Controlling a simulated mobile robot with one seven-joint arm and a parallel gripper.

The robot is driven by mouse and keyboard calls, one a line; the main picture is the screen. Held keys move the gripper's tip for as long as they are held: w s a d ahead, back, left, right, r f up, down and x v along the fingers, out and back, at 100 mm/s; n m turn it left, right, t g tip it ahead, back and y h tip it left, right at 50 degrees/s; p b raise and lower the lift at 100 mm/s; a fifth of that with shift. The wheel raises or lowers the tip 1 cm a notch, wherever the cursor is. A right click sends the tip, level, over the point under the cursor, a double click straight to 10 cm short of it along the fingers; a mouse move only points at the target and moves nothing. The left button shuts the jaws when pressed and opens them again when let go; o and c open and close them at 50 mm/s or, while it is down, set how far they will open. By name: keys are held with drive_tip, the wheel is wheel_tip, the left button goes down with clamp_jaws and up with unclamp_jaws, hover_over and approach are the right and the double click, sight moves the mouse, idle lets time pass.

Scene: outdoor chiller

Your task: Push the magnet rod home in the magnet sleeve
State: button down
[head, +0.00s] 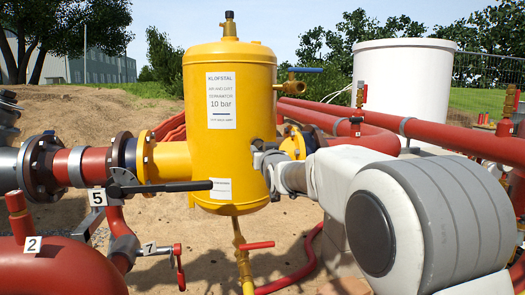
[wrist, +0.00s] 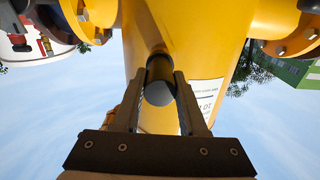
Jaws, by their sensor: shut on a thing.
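The yellow separator vessel (head: 222,110) stands upright in the middle of the head view. Its wall also fills the upper middle of the wrist view (wrist: 205,45). My gripper (head: 265,162) is at the vessel's right side, in front of its wall. In the wrist view, my gripper (wrist: 160,80) is shut on the magnet rod (wrist: 158,94), a short dark cylinder with a grey round end facing the camera. The rod's far end points into the yellow wall, where the magnet sleeve seems to be. The sleeve is mostly hidden, and I cannot tell how deep the rod sits.
A black lever (head: 165,187) tagged 5 reaches across the vessel's lower left. A blue-handled valve (head: 292,86) sticks out at its upper right. Red pipes (head: 420,130) run behind my arm, before a white tank (head: 400,75). Yellow bolted flanges (wrist: 92,15) flank the wrist view.

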drive_tip(key=shift+w+a+r+p, duration=0.1)
drive_tip(key=shift+w+a+p, duration=0.15)
drive_tip(key=shift+w, duration=0.5)
drive_tip(key=shift+c, duration=2.2)
unclamp_jaws()
drive_tip(key=shift+o, duration=0.4)
drive_tip(key=shift+f, duration=0.2)
drive_tip(key=o, duration=0.4)
drive_tip(key=shift+c, duration=0.2)
drive_tip(key=b+v, duration=0.5)
drive_tip(key=v, duration=0.2)
drive_tip(key=shift+r, duration=0.15)
